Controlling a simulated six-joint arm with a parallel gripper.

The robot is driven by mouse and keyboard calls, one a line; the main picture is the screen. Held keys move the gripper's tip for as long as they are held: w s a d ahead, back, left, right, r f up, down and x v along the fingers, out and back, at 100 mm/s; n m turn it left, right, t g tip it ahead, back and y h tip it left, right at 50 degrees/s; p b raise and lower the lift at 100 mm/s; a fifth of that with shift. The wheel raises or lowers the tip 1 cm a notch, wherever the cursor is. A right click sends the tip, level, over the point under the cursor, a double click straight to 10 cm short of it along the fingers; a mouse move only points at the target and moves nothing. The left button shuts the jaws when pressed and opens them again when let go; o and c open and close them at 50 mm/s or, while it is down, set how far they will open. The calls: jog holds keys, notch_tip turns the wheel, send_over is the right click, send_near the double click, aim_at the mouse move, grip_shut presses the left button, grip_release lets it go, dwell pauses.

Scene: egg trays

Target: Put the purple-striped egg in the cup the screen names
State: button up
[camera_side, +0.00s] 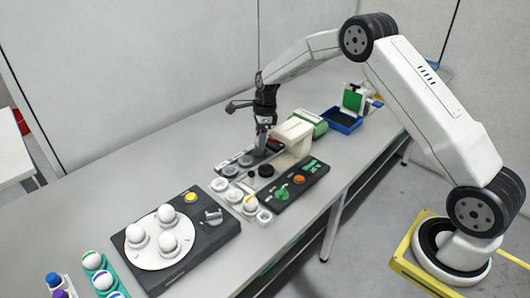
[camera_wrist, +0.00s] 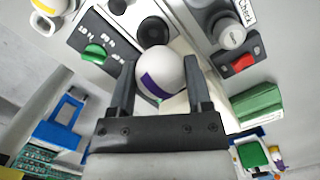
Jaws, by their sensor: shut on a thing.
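The purple-striped egg (camera_wrist: 160,72) is white with a purple band and sits between the two fingers of my gripper (camera_wrist: 159,68) in the wrist view. My gripper is shut on it. In the side view my gripper (camera_side: 264,148) points down beside a cream block, and I cannot make out the egg there.
A dark unit (camera_side: 203,247) carries a round white plate with three white eggs. A teal rack (camera_side: 110,268) with striped eggs is at lower left. Grey cups (camera_side: 230,171), a cream block (camera_side: 293,134), a green box (camera_side: 310,122) and a blue box (camera_side: 342,122) stand near my gripper.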

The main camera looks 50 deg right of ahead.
jog(key=w+f, duration=0.3)
jog(key=w, duration=0.2)
jog(key=shift+w, duration=0.35)
jog(key=shift+w+f, duration=0.5)
jog(key=shift+w, duration=0.4)
jog(key=shift+f, duration=0.2)
jog(key=shift+f, duration=2.95)
jog(key=shift+f, duration=0.6)
jog(key=o, duration=0.8)
jog(key=shift+r, duration=0.1)
